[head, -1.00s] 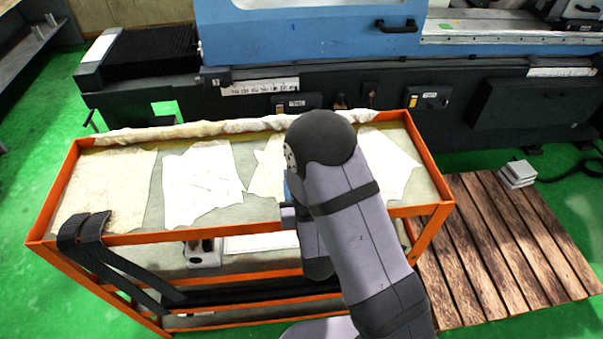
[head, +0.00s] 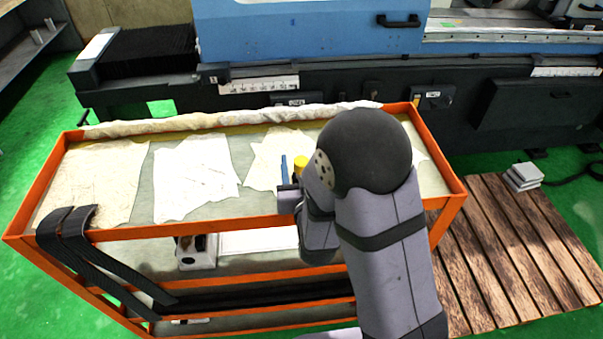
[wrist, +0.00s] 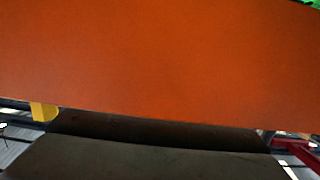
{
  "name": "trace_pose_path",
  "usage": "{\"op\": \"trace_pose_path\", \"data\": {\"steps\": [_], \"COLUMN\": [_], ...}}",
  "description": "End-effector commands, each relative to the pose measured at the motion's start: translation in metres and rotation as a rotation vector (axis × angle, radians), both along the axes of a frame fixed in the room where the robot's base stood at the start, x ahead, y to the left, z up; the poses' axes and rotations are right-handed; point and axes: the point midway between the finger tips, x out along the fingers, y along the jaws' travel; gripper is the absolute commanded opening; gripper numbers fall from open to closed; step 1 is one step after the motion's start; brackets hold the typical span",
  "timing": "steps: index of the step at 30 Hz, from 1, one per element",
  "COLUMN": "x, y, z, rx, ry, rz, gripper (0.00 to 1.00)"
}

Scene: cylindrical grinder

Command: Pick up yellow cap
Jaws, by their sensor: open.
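The yellow cap (head: 300,163) shows in the head view as a small yellow piece over the cart top, partly hidden behind my wrist. My gripper (head: 288,188) is open at the cart's front rail, close to the cap and apparently not holding it. A narrow blue upright piece (head: 284,168) shows beside the cap; I cannot tell if it is part of my gripper. In the wrist view a small yellow patch (wrist: 43,111) shows at the lower left, and I cannot tell if it is the cap.
The orange-framed cart (head: 140,235) carries several pale cloths (head: 195,178). An orange surface (wrist: 160,55) fills most of the wrist view, very close. Black straps (head: 75,235) hang over the front rail at left. The blue-and-black grinder (head: 310,35) stands behind; a wooden pallet (head: 510,260) lies right.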

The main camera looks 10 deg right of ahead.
Motion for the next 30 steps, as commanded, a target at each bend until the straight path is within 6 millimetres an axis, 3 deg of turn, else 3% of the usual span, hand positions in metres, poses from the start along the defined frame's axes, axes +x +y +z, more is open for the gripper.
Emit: {"op": "trace_pose_path", "data": {"steps": [10, 21, 30], "x": [0.001, 0.032, 0.037], "y": [-0.001, 0.000, 0.000], "z": [-0.003, -0.005, -0.007], "rx": [0.001, 0.000, 0.001], "ry": [-0.002, 0.001, 0.000], "rz": [0.004, 0.003, 0.004], "gripper": [0.53, 0.53, 0.53]}}
